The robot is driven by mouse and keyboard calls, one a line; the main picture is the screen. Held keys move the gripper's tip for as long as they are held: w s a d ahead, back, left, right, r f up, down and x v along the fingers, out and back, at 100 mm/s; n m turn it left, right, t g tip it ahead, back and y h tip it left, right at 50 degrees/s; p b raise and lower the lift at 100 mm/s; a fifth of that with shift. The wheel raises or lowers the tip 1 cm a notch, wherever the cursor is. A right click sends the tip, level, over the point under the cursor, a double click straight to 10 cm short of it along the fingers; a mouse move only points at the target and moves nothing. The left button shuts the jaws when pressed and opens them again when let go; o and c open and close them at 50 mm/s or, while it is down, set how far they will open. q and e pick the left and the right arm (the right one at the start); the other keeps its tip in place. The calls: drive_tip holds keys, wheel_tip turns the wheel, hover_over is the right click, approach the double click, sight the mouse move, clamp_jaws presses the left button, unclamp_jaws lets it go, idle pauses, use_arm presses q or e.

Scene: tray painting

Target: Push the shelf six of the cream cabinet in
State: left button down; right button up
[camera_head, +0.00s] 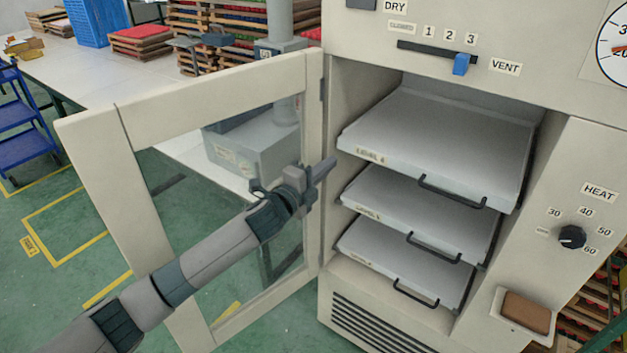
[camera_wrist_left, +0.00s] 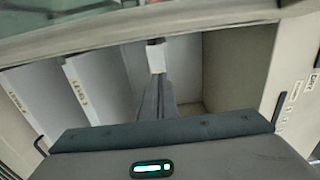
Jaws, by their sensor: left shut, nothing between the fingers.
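The cream cabinet (camera_head: 340,240) stands open, with its glazed door (camera_head: 95,150) swung out to the left. Three white shelves with black handles stick out. The top shelf (camera_head: 440,130) has a label that seems to read LEVEL 6. The middle shelf (camera_head: 415,210) and bottom shelf (camera_head: 400,262) have labels too small to read surely. My left gripper (camera_head: 326,168) is shut and empty, just left of the top shelf's front corner. Contact is not clear. In the left wrist view its fingers (camera_wrist_left: 157,75) point into the cabinet, beside labelled shelf fronts (camera_wrist_left: 80,85). My right gripper is out of view.
The open door lies behind my left forearm. A blue slider (camera_head: 461,64) and a heat knob (camera_head: 572,237) are on the cabinet front. A brown pad in a holder (camera_head: 526,310) is at lower right. A long bench (camera_head: 90,75) with stacked trays stands behind.

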use_arm(q)
drive_tip(key=b+v, duration=0.1)
drive_tip(key=v, duration=0.5)
